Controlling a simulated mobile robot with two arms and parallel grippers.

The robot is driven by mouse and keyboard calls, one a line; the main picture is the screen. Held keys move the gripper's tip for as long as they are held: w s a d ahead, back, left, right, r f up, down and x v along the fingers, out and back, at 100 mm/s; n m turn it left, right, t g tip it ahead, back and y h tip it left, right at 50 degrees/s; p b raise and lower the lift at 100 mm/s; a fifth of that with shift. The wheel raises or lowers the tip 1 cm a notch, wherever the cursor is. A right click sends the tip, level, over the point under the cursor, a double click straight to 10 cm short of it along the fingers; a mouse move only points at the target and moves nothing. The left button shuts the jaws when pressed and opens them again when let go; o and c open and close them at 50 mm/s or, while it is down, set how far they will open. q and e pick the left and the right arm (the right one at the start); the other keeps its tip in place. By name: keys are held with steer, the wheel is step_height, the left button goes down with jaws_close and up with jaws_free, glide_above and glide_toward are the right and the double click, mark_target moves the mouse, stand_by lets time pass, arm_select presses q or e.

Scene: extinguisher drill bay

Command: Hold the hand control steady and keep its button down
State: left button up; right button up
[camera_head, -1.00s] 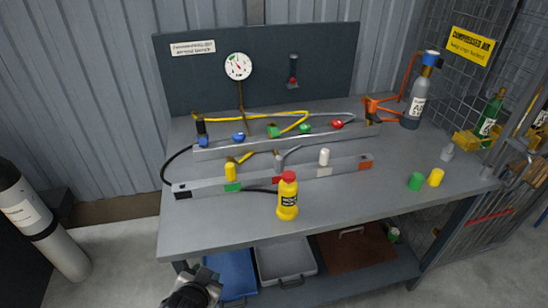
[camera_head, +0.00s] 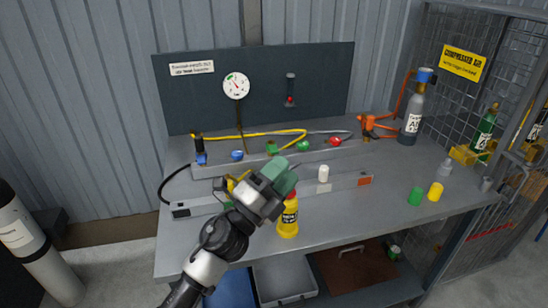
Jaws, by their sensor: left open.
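A small dark upright device with a red button (camera_head: 290,90) is mounted on the dark back panel; it looks like the hand control, though it is too small to be sure. Nothing touches it. My left gripper (camera_head: 283,178) is open over the middle of the bench, well below and in front of this device. Its arm comes in from the bottom left. My right gripper is not in view.
A round gauge (camera_head: 236,86) is on the panel. The rear rail (camera_head: 320,150) carries coloured knobs, with yellow and grey hoses behind. A grey cylinder (camera_head: 411,122) and green and yellow caps (camera_head: 436,192) stand at the right.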

arm_select(q)
steer(key=d+m+g+y, duration=0.1)
steer(key=d+m+g, duration=0.8)
steer(key=m+g, duration=0.9)
arm_select(e)
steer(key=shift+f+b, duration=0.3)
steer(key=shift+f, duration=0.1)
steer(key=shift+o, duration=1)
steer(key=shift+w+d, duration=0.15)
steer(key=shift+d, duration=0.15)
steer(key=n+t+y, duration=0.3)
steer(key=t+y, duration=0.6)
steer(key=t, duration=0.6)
glide_toward(292, 224)
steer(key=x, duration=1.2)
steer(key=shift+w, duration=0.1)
arm_select(q)
steer(key=w+a+m+t+y, duration=0.3)
steer(key=w+a+y, duration=0.2)
steer(key=a+y, duration=0.6)
steer(key=shift+r+m+y, duration=0.25)
steer(key=shift+m+y, duration=0.15)
steer(key=shift+y, duration=0.1)
